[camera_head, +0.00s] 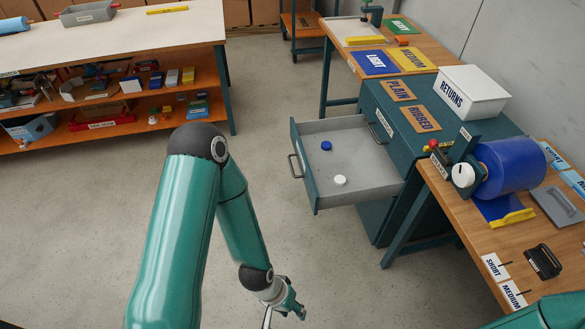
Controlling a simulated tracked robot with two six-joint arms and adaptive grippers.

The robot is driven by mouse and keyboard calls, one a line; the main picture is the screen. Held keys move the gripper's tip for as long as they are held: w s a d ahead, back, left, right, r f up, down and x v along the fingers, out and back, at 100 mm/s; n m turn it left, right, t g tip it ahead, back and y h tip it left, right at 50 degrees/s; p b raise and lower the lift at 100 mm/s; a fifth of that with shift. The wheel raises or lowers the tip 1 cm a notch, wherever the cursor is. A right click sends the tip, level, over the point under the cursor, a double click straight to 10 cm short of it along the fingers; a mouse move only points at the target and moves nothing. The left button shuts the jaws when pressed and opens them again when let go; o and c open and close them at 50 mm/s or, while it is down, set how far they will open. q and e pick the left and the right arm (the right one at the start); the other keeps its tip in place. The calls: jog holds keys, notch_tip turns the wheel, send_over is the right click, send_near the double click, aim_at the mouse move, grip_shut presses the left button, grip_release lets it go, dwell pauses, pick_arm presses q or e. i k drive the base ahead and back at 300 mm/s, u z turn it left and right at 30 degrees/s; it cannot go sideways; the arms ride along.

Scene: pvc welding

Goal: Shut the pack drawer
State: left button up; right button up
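The pack drawer (318,186) is pulled out to the left from the teal cabinet (435,150). My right gripper is out of view; only a piece of teal arm shows at bottom right.
A white RETURNS box (472,92) and PLAIN and RIBBED labels sit on the cabinet top. A wooden bench (470,228) with a blue roll (510,166) stands at right. A shelved table (150,50) is at back left. The floor (90,235) left of the drawer is clear.

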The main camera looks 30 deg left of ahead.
aim_at(370, 174)
jog(key=u, duration=0.7)
jog(key=k, duration=0.1)
jog(key=z, duration=0.1)
jog(key=i, duration=0.75)
jog(key=u, duration=0.1)
jog(key=k, duration=1.3)
jog(key=u, duration=0.4)
jog(key=i, duration=1.75)
jog(key=z, duration=0.5)
